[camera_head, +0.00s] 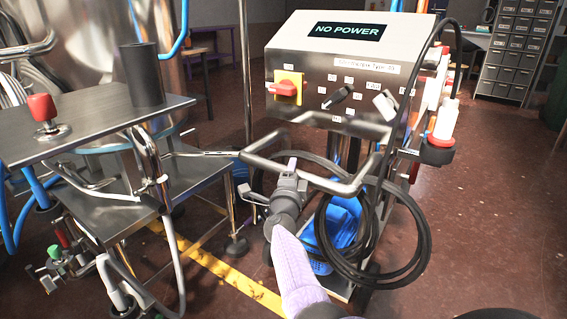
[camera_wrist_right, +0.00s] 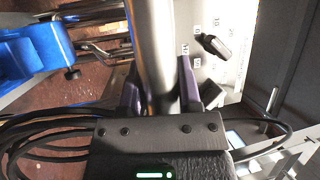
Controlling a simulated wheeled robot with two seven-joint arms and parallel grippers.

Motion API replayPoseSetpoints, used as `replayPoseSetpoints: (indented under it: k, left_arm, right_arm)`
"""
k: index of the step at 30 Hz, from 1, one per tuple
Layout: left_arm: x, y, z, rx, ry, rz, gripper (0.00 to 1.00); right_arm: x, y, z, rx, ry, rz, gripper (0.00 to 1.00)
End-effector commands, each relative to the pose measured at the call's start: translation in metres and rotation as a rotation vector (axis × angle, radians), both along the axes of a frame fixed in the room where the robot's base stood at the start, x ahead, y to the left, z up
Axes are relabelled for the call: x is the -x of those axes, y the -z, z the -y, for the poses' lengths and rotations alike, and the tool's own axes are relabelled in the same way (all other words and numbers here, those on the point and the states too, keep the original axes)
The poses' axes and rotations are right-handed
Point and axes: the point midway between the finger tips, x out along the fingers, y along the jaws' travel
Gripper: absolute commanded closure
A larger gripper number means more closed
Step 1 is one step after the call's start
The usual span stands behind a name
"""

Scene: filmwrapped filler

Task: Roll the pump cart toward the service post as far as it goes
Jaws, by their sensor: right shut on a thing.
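The pump cart (camera_head: 330,62) stands upright in the middle of the head view, its sloped grey panel reading "NO POWER". Its bent metal handle (camera_head: 345,188) sticks out toward me. My right gripper (camera_head: 291,168) is shut on the handle's left part. In the right wrist view the handle bar (camera_wrist_right: 153,45) runs between the two fingers of my right gripper (camera_wrist_right: 160,88). A thin upright metal post (camera_head: 246,90) stands left of the cart; I cannot tell whether it is the service post. My left gripper is out of view.
A steel table (camera_head: 85,125) with a red knob (camera_head: 42,107) and a dark cylinder (camera_head: 142,75) stands close on the left. A black cable (camera_head: 415,225) hangs in loops on the cart. Yellow tape (camera_head: 230,272) marks the floor. The floor at right is open, with drawers (camera_head: 515,50) behind.

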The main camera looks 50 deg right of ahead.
Motion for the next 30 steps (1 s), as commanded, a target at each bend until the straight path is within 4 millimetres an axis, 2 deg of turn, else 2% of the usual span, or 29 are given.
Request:
replayPoseSetpoints:
  k: [1, 17, 18, 22, 23, 30]
  left_arm:
    - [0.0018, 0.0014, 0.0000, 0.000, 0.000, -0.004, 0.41]
    - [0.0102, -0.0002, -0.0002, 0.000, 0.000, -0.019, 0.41]
    - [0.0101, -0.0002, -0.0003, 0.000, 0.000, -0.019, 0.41]
    - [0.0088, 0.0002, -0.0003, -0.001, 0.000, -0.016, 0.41]
    - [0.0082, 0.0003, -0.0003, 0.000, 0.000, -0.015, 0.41]
    - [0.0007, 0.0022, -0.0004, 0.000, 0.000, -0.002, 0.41]
  right_arm:
    - [0.0008, 0.0054, 0.0021, -0.006, 0.003, -0.005, 1.00]
    - [0.0001, 0.0048, 0.0067, -0.007, 0.000, -0.006, 1.00]
    - [0.0000, 0.0049, 0.0066, -0.007, 0.000, -0.006, 0.52]
    - [-0.0002, 0.0042, 0.0065, -0.005, 0.000, -0.005, 0.25]
    - [-0.0002, 0.0039, 0.0064, -0.005, 0.000, -0.005, 0.21]
    - [-0.0004, 0.0023, 0.0061, -0.003, -0.001, -0.003, 0.21]
